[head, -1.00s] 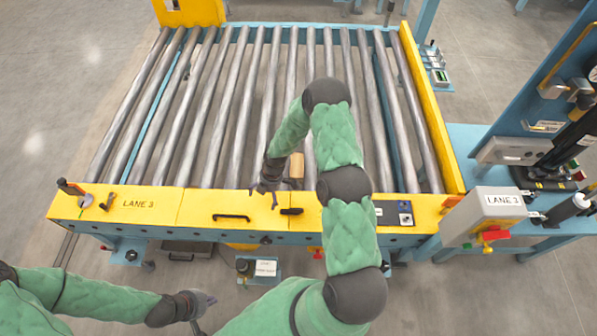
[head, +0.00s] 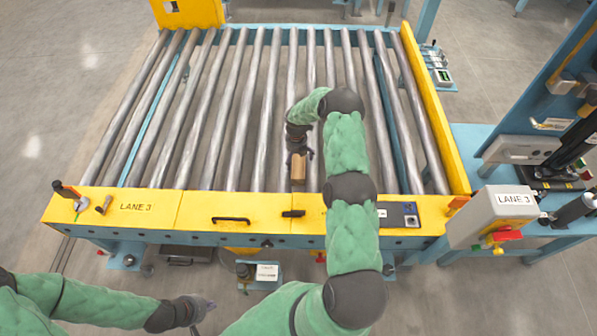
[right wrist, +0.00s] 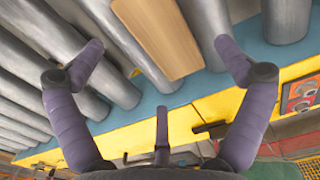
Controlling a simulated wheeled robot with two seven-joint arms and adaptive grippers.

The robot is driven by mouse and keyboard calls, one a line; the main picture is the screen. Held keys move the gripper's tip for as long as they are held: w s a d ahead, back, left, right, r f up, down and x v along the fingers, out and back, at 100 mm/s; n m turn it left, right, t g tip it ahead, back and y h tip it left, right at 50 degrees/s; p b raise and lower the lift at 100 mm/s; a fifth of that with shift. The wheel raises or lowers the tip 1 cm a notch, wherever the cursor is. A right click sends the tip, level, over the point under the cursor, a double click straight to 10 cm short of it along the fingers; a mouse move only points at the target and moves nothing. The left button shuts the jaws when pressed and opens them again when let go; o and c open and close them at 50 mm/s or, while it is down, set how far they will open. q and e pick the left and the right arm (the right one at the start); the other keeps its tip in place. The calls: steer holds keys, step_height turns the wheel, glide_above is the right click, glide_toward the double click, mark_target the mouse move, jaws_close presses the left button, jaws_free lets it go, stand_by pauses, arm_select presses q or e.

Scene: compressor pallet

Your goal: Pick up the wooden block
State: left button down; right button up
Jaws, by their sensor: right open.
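The wooden block (head: 298,168) is a small light-brown bar lying on the rollers near the front of the conveyor, right of the middle. In the right wrist view the block (right wrist: 157,36) shows at the top, between and apart from the two purple side fingers. My right gripper (head: 300,150) is open and empty, just beyond the block in the head view; I cannot tell its height over it. My left gripper (head: 207,303) is low in front of the conveyor, far from the block; its fingers are too small to read.
The grey rollers (head: 203,110) around the block are otherwise clear. A yellow front rail (head: 150,212) with handles borders them, and a yellow side rail (head: 432,115) stands at right. A LANE 3 control box (head: 497,210) is further right.

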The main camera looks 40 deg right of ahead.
mark_target(296, 167)
steer(key=shift+f, duration=0.95)
steer(key=f+b, duration=0.2)
steer(key=f, duration=0.1)
steer(key=f+b, duration=0.1)
steer(key=f, duration=0.1)
steer(key=shift+a, duration=0.25)
steer(key=c, duration=1.2)
